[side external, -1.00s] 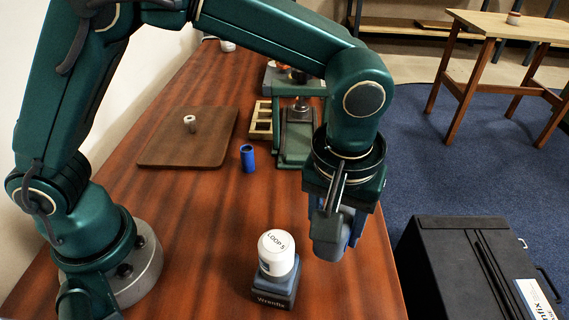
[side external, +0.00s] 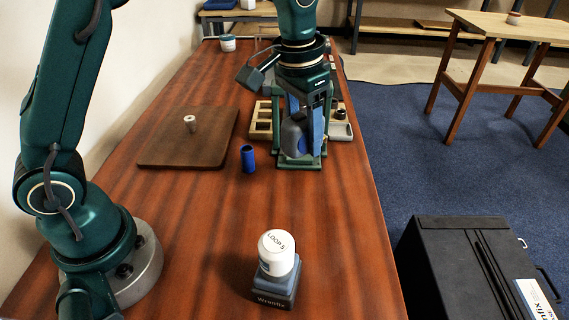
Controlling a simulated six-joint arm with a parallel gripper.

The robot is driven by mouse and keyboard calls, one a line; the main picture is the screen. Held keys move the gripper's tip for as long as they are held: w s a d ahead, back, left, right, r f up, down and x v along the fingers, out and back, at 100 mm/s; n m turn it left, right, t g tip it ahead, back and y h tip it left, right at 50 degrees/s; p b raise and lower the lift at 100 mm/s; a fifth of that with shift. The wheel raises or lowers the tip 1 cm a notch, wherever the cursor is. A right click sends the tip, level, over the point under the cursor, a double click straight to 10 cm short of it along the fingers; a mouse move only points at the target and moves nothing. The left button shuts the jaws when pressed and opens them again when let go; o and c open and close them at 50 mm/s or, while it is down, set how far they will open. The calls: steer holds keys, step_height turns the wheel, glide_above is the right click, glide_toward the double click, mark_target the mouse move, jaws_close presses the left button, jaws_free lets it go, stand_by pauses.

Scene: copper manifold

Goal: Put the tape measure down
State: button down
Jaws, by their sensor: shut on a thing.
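My gripper (side external: 305,145) is at the far part of the bench, pointing down in front of a green stand (side external: 312,163). Its blue fingers are shut on a rounded grey thing, which looks like the tape measure (side external: 292,138). The fingers and arm partly hide it. I cannot tell whether its lower end touches the stand's base or hangs just above it.
A white cap marked LOOP 5 (side external: 276,250) sits on a dark block (side external: 273,290) at the near end. A blue cylinder (side external: 248,158) and a brown board (side external: 180,152) with a small pale piece (side external: 190,122) lie left of the gripper.

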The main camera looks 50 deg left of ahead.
steer(key=w+a+n, duration=0.1)
steer(key=a, duration=0.4)
glide_above(338, 205)
steer(key=f, duration=0.7)
steer(key=shift+s+f, duration=0.15)
steer(key=shift+s, duration=0.1)
steer(key=shift+f, duration=1.95)
steer(key=shift+f, duration=0.1)
steer(key=shift+c, duration=1.4)
jaws_free()
